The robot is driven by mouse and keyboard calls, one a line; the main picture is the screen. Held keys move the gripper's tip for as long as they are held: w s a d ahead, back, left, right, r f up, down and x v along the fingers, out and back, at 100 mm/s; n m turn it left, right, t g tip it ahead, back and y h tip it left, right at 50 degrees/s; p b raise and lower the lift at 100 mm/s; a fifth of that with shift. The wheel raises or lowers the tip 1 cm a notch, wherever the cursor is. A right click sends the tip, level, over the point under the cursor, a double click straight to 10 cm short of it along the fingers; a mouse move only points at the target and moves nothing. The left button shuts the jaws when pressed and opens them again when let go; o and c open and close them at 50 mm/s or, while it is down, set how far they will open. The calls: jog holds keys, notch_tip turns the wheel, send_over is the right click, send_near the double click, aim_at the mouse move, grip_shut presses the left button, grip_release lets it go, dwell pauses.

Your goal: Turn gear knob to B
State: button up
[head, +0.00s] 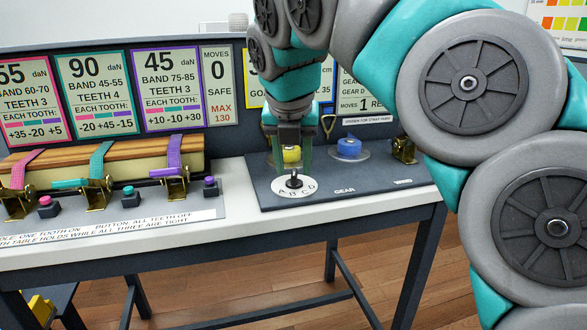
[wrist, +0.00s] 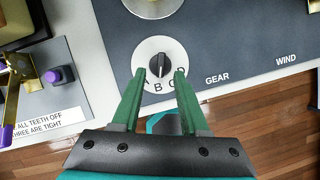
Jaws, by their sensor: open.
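The gear knob (head: 294,182) is a small black knob on a white round dial (head: 279,191) lettered A B C D, on the dark panel beside the word GEAR. In the wrist view the black knob (wrist: 158,65) sits on its dial (wrist: 150,46), with B and C readable and the other letters partly hidden by my fingers. Which letter the knob points at I cannot tell. My gripper (head: 294,168) points down over the dial. Its green fingers are open, one on each side of the knob in the wrist view (wrist: 160,73), and apart from it.
At left, three straps cross a wooden block (head: 125,155), with brass ratchets and buttons (head: 128,192) in front.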

jog(key=shift+v, duration=3)
